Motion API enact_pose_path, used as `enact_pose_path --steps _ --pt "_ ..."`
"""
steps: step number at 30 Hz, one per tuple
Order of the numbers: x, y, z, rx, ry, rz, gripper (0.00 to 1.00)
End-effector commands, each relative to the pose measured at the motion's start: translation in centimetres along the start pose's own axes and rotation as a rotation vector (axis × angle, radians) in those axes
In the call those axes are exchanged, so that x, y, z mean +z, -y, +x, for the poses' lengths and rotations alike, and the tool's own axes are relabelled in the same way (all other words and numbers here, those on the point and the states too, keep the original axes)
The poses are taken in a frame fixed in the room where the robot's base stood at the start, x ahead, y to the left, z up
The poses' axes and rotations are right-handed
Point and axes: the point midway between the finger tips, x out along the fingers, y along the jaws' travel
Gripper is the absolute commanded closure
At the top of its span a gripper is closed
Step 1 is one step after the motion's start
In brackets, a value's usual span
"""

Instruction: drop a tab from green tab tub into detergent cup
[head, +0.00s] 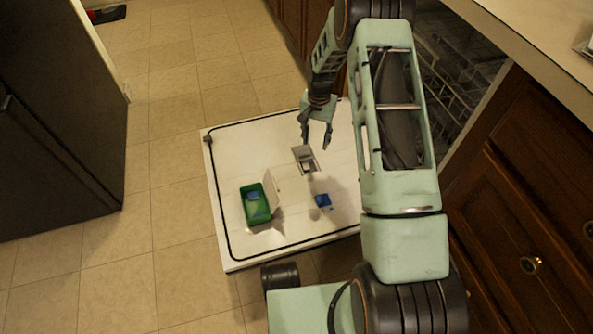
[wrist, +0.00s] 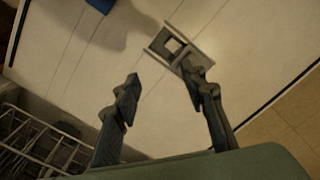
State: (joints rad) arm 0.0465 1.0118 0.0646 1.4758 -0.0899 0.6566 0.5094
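The green tab tub (head: 247,214) stands on the opened white door at the left, with blue contents (head: 254,196) inside. A loose blue tab (head: 323,201) lies on the door to the right of the tub. It also shows at the wrist view's top edge (wrist: 100,4). The grey detergent cup (head: 305,160) is set in the door behind the tab. It also shows in the wrist view (wrist: 153,47), partly covered by one finger. My gripper (head: 316,136) is above the door, just beyond the cup. Its fingers (wrist: 163,84) are apart with nothing between them.
The opened dishwasher door (head: 231,152) has a dark seal along its edge. A pale upright panel (head: 272,189) stands beside the tub. A dishwasher rack (head: 455,85) is at the right, also in the wrist view (wrist: 40,140). Bare door lies around the cup.

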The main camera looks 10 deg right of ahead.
Motion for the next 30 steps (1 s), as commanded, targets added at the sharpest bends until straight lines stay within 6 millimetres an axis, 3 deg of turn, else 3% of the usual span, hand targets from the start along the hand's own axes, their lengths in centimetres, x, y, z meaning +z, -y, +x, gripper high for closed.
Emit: enact_pose_path --steps 3,9,26,30 --pt "-0.1 0.0 -2.4 -0.002 -0.002 0.0 0.62" --pt "0.0 0.0 -4.6 0.0 -0.001 -0.001 0.62" --pt "0.0 -0.1 -5.1 0.002 0.0 -0.003 0.62" --pt "0.0 -1.9 -6.2 0.032 -0.004 -0.049 0.62"
